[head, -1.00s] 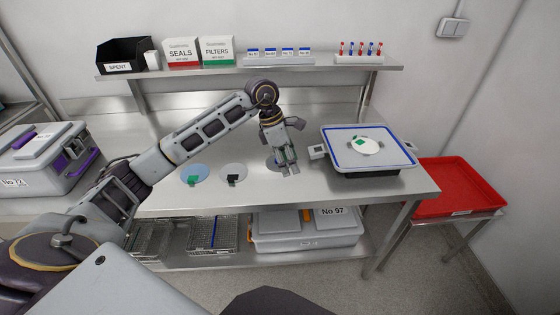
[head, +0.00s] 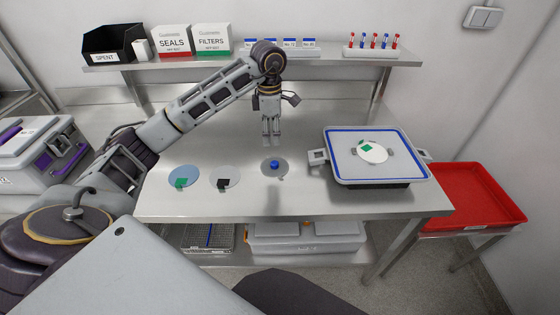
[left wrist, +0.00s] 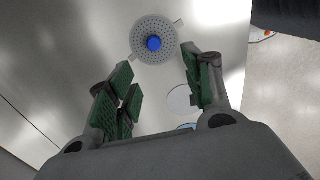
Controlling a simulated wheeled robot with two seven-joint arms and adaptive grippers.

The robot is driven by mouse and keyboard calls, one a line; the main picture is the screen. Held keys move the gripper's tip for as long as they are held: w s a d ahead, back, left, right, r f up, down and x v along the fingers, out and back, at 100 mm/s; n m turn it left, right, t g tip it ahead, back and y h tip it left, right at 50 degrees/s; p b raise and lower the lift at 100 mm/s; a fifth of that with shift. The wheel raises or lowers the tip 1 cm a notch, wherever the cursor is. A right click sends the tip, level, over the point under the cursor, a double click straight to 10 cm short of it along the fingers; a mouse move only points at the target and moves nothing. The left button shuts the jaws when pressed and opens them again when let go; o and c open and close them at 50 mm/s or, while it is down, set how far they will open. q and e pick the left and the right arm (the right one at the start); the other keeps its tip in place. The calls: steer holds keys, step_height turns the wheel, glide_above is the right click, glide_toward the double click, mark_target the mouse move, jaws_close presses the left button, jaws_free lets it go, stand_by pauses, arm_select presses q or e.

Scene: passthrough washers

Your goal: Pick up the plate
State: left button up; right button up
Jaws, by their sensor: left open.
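A round grey perforated plate (head: 283,172) with a blue knob (head: 274,164) at its centre lies on the steel bench. The plate also shows in the left wrist view (left wrist: 142,50), beyond the fingers near the top. My left gripper (head: 271,131) points downward behind the plate in the head view, apart from it. In the left wrist view its green-padded fingers (left wrist: 160,88) are spread with nothing between them. My right gripper is not in view.
A blue-rimmed tray (head: 345,173) holding a white disc (head: 376,155) stands to the right. A blue disc (head: 176,174) and a pale disc (head: 232,173) lie left of the plate. A shelf (head: 330,58) with boxes runs behind; a red bin (head: 470,190) stands at right.

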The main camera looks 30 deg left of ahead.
arm_select(q)
glide_above(272, 164)
step_height(272, 164, down, 7)
steer(key=shift+w+f, duration=0.1)
steer(key=shift+f, duration=0.5)
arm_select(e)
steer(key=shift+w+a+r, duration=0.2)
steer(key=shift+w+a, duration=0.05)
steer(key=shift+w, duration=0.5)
